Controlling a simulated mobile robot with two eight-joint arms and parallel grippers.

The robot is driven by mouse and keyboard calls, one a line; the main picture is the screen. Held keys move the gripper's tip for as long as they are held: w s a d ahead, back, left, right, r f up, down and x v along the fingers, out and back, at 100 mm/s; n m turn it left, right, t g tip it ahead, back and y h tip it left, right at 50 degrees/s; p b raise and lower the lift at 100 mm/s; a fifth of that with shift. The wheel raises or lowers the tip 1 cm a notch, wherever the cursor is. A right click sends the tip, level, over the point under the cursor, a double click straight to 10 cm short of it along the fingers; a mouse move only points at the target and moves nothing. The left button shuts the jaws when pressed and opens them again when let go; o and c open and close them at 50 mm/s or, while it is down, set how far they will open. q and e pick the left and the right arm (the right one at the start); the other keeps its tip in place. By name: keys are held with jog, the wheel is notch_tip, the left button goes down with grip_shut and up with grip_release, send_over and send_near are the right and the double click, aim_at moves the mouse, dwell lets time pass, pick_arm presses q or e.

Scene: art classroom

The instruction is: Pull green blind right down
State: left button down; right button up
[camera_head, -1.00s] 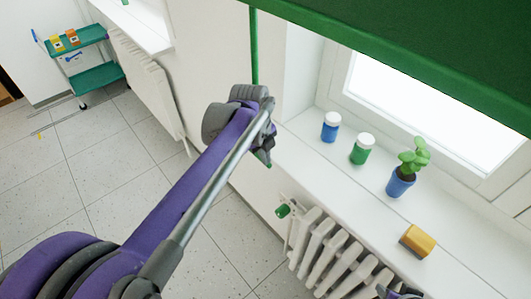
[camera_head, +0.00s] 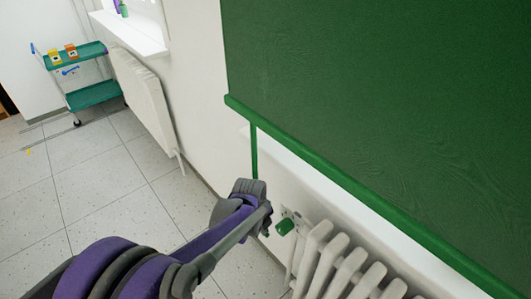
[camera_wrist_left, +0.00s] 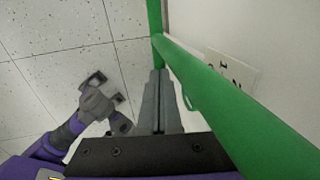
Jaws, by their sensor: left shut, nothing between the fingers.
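The green blind (camera_head: 370,110) hangs low over the window, its thick bottom bar (camera_head: 345,183) running down to the right. A narrow green pull strap (camera_head: 254,150) hangs from the bar near its left end. My left gripper (camera_head: 265,217) is at the strap's lower end, below the bar. In the left wrist view its fingers (camera_wrist_left: 161,105) are shut with nothing between them. There the strap (camera_wrist_left: 154,16) and the bar (camera_wrist_left: 235,110) pass close by the fingers.
A white radiator (camera_head: 345,270) with a green valve knob (camera_head: 285,227) stands under the window. Another radiator (camera_head: 143,98) is farther along the wall. A green trolley (camera_head: 90,90) stands far left.

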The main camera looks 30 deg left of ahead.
pick_arm(q)
notch_tip(320, 180, down, 8)
jog(key=b, duration=0.3)
jog(key=shift+s, duration=0.15)
pick_arm(e)
notch_tip(320, 180, down, 5)
jog(key=shift+w+f, duration=0.1)
jog(key=shift+w, duration=0.05)
pick_arm(q)
jog(key=shift+d+f, duration=0.1)
